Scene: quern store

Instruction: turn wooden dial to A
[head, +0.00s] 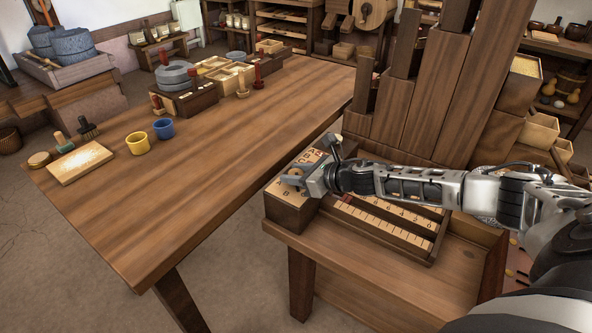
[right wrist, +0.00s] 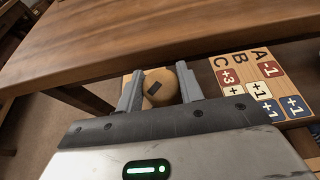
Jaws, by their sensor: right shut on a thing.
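The wooden dial (right wrist: 166,76) is a round, light wood knob with a dark rectangular mark on its face. It sits between the two fingers of my right gripper (right wrist: 158,90) in the right wrist view, and the gripper is shut on it. In the head view my right gripper (head: 291,176) is at the left end of a lettered box (head: 290,212), and its fingers and wrist hide most of the dial. A B is readable beside it on the light top. Which letter the dial's mark points to cannot be told. My left gripper is not in view.
A card (right wrist: 250,85) with A, B, C and numbered squares lies beside the dial. A numbered scale board (head: 385,226) lies under my right arm. Tall wooden pillars (head: 440,85) stand behind.

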